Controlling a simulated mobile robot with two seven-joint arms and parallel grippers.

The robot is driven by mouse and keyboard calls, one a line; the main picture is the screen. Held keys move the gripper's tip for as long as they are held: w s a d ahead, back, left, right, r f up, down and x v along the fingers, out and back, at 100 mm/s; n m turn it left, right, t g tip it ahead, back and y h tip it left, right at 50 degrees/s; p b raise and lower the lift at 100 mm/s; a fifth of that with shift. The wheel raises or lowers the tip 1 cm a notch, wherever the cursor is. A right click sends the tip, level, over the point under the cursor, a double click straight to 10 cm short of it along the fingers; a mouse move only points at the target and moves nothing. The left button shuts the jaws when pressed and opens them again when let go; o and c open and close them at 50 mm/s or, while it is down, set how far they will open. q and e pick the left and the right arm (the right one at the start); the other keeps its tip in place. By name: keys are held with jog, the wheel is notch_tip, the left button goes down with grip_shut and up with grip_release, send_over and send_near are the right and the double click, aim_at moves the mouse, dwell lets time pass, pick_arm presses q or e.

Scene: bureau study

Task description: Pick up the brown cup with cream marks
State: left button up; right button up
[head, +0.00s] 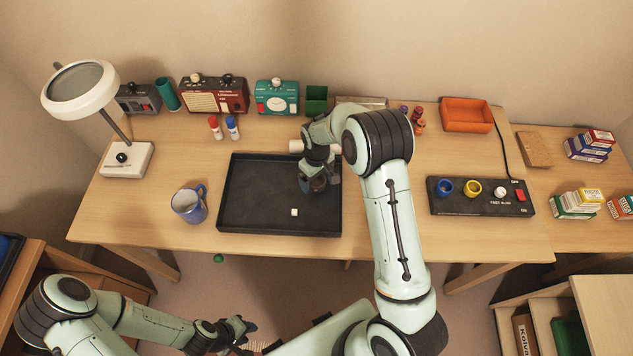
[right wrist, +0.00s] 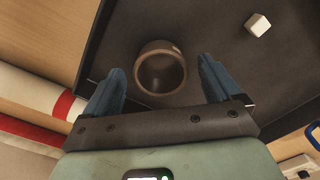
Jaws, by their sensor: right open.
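The brown cup (right wrist: 161,72) stands in the black tray, its open mouth showing in the right wrist view. Cream marks on it are hard to make out. In the head view the cup (head: 318,185) is mostly covered by my right gripper (head: 319,174), which reaches down over the tray's right part. In the right wrist view my right gripper (right wrist: 160,90) is open, with one blue finger on each side of the cup and a gap to each. My left gripper (head: 240,330) is low in front of the desk, away from the cup; its jaw opening is unclear.
The black tray (head: 262,222) also holds a small white cube (head: 294,212). A blue mug (head: 188,205) stands left of the tray. A lamp (head: 122,160), radios and pots line the back. A button panel (head: 470,203) lies to the right.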

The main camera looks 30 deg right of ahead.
jog(key=shift+w+f, duration=0.1)
jog(key=shift+f, duration=0.8)
jog(key=c, duration=1.1)
jog(key=shift+r, duration=0.15)
